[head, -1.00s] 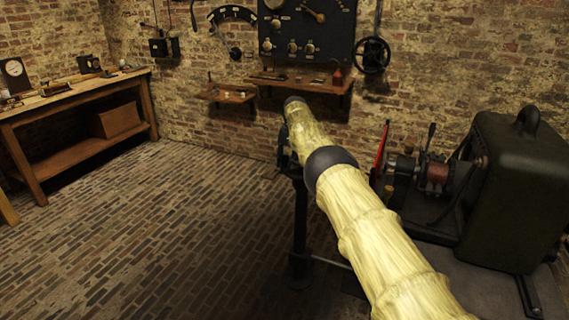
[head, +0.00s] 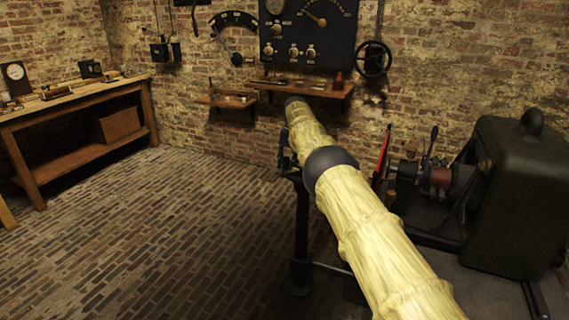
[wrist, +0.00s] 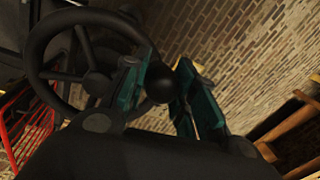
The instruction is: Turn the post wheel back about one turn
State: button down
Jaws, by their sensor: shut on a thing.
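The post wheel (wrist: 83,76) is a black spoked handwheel at the upper left of the wrist view. A dark round knob (wrist: 160,84) sits at its right side. My gripper (wrist: 161,75) has its teal-padded fingers on either side of this knob and is shut on it. In the head view, my pale arm hides most of the wheel and gripper. The dark post (head: 300,232) stands upright on the floor below my arm's far end.
A red guard (head: 382,155) and a machine with a copper coil (head: 438,177) stand right of the post, beside a large dark housing (head: 518,200). Another handwheel (head: 374,59) is on the brick wall. A wooden bench (head: 70,98) stands left; the brick floor between is clear.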

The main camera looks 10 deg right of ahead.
jog(key=shift+d+r, duration=0.35)
jog(key=shift+d, duration=0.35)
jog(key=c, duration=1.5)
grip_release()
jog(key=o, duration=0.4)
jog(key=shift+s+d, duration=0.1)
jog(key=shift+d, duration=0.15)
jog(key=shift+a+f, duration=0.1)
jog(key=shift+a, duration=0.5)
notch_tip(320, 180, up, 12)
jog(key=d, duration=0.2)
jog(key=shift+s, duration=0.4)
jog(key=shift+f, duration=0.1)
